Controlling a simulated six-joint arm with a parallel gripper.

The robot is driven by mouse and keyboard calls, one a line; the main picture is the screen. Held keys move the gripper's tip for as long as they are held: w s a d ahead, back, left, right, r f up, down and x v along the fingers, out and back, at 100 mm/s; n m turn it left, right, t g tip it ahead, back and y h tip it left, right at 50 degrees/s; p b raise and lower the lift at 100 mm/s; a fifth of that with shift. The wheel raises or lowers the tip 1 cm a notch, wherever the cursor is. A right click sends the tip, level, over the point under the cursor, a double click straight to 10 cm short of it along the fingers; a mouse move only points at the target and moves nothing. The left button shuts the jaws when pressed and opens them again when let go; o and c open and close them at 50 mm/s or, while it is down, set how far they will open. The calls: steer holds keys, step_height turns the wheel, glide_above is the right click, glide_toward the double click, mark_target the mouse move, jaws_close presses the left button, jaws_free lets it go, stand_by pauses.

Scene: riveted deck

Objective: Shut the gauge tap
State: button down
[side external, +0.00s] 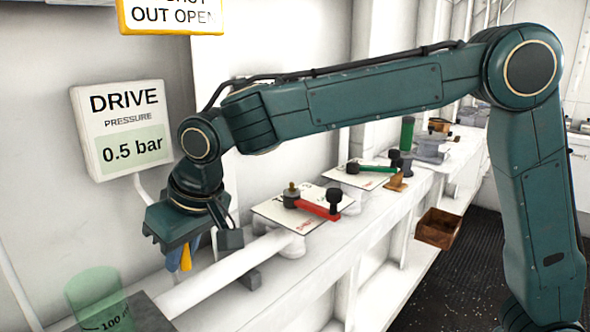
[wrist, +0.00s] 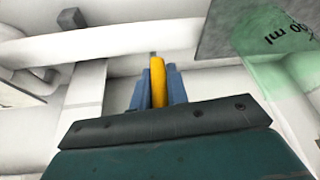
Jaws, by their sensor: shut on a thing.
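My gripper (wrist: 160,85) points down at the left of the side external view, in front of the wall. Its two blue fingers are shut on a yellow handle (wrist: 158,84), one finger on each side. The handle's lower end also shows below the gripper in the side external view (side external: 186,261). I cannot read a label on it; it may be the gauge tap's handle. What it is fixed to is hidden by the gripper. A red lever (side external: 318,208) and a green lever (side external: 376,169) lie over white plates further along the bench, apart from the gripper.
A white pipe (side external: 225,270) runs close by the gripper. A translucent green 100 ml vessel (side external: 98,297) stands at the front left. A pressure sign (side external: 120,130) reading 0.5 bar hangs behind. A brown open box (side external: 438,228) is at the bench's right side.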

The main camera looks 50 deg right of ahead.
steer(key=shift+y, duration=0.4)
steer(key=m+y, duration=0.1)
steer(key=y, duration=0.4)
steer(key=shift+a+r, duration=0.1)
steer(key=m+y, duration=0.1)
steer(key=y, duration=0.2)
steer(key=shift+t, duration=0.4)
steer(key=shift+a+r+m+y, duration=0.2)
steer(key=shift+m+y, duration=0.1)
steer(key=shift+y, duration=0.8)
steer(key=c, duration=1.4)
jaws_free()
steer(key=shift+d, duration=0.1)
